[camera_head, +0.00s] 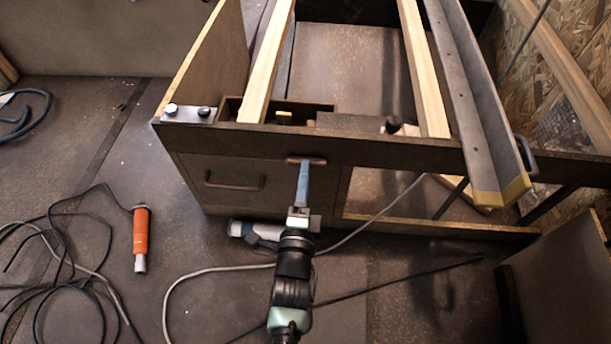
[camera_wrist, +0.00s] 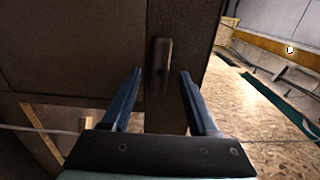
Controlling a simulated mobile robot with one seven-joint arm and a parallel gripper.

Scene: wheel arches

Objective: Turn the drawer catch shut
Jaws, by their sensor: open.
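The drawer catch (camera_head: 308,160) is a small brown bar at the top right of the drawer front, lying level along the cabinet rail. In the wrist view the catch (camera_wrist: 162,58) stands upright in the picture, between the fingers. The drawer front (camera_head: 215,172) is dark brown, with a bar handle (camera_head: 234,181) left of the catch. My gripper (camera_head: 304,169) is open, its blue fingers pointing at the catch. In the wrist view my gripper (camera_wrist: 161,74) has one finger either side of the catch, with gaps visible. Whether the fingertips reach its depth is unclear.
An orange-handled tool (camera_head: 140,238) and coiled black cable lie on the floor at left. A white and grey tool (camera_head: 255,232) lies below the drawer, beside my wrist. Wooden battens (camera_head: 267,70) and a metal angle rail (camera_head: 478,100) lie across the cabinet top.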

